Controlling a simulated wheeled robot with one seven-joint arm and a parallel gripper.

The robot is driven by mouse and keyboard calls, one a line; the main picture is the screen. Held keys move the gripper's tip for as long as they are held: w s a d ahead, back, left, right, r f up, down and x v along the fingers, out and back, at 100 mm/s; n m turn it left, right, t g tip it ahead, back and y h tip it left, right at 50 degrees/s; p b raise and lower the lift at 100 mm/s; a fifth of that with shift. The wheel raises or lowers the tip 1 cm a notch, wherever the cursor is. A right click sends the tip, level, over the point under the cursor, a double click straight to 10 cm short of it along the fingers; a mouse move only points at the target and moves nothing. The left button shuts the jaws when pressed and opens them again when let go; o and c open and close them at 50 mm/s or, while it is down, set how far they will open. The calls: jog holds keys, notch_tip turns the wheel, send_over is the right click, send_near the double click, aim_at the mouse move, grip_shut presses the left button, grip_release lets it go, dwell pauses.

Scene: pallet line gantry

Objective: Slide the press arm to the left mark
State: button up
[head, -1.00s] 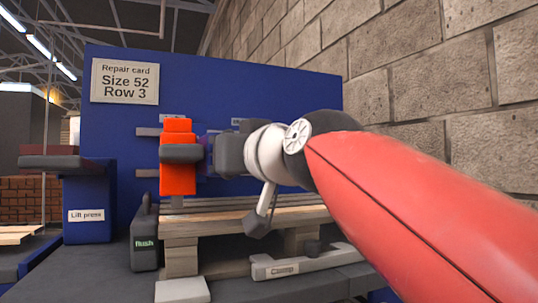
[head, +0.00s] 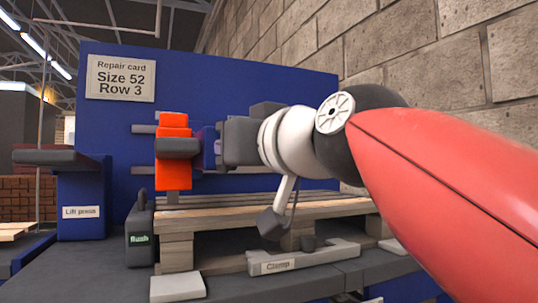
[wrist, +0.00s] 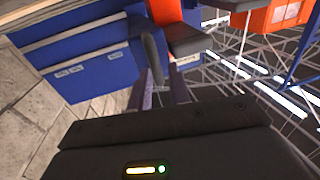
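The press arm (head: 173,180) is an upright orange block on horizontal grey rails (head: 144,129) in front of a blue panel. A dark grey handle (head: 178,147) sticks out of its front. A small pale label (head: 141,117), too small to read, sits on the panel just left of the orange block. My gripper (head: 209,148) is just right of the handle. In the wrist view my gripper (wrist: 163,88) has its two purple fingers apart. The grey handle bar (wrist: 153,55) shows between and beyond them; I cannot tell whether they touch it. The orange block (wrist: 165,10) is at the top.
A wooden pallet (head: 230,207) lies under the rails on a grey bench. The lift press (head: 81,200) is at left, a block wall (head: 420,50) at right. A repair card (head: 121,78) reads "Size 52 Row 3".

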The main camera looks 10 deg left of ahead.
jog(key=v, duration=0.2)
jog(key=shift+s+d, duration=0.2)
jog(key=shift+d, duration=0.15)
jog(key=shift+f, duration=0.15)
